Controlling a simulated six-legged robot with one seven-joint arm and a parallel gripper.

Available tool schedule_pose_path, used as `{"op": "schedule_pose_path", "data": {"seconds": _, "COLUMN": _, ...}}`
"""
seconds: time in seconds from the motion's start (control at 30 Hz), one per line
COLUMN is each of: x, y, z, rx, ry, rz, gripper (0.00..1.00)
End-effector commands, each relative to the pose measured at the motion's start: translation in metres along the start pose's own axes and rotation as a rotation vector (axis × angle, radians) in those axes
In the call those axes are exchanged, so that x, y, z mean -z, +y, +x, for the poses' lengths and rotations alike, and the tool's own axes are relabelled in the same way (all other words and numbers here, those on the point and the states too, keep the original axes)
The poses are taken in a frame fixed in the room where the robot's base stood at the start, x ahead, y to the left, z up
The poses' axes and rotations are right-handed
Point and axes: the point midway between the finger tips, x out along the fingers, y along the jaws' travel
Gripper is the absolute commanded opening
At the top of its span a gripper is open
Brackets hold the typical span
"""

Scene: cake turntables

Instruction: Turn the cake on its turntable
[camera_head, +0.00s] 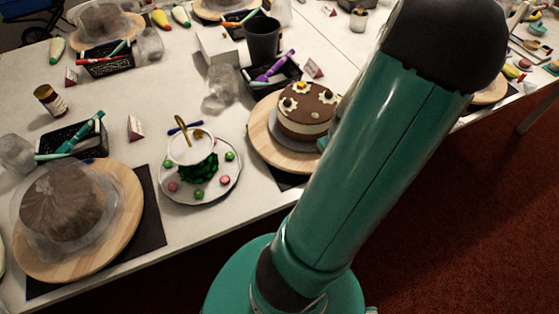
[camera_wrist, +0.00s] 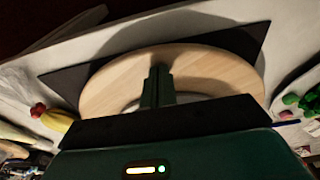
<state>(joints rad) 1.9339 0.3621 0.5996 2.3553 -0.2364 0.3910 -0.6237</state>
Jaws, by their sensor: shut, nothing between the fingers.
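The cake (camera_head: 310,110), brown on top with pale flower decorations and a cream side band, sits on a round wooden turntable (camera_head: 265,140) in the head view. My arm covers their right part there. In the wrist view the pale wooden turntable (camera_wrist: 210,65) fills the middle, with a pale curved rim partly showing behind my gripper (camera_wrist: 160,70). The cake itself is not clearly seen in that view. My gripper's fingers are together and empty, over the turntable's wood; I cannot tell whether they touch it.
A dark mat (camera_wrist: 70,78) lies under the turntable. Another turntable (camera_head: 125,235) with a covered cake stands at lower left.

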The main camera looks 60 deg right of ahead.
Motion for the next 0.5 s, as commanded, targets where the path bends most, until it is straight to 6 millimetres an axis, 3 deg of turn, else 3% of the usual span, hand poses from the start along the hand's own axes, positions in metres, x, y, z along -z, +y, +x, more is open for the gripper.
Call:
{"op": "schedule_pose_path", "data": {"seconds": 0.17, "x": -0.0035, "y": 0.0144, "z": 0.0009, "rx": 0.003, "ry": -0.001, "rz": 0.002, "gripper": 0.0}}
{"op": "schedule_pose_path", "data": {"seconds": 0.5, "x": -0.0041, "y": 0.0149, "z": -0.0012, "rx": 0.003, "ry": -0.003, "rz": 0.001, "gripper": 0.0}}
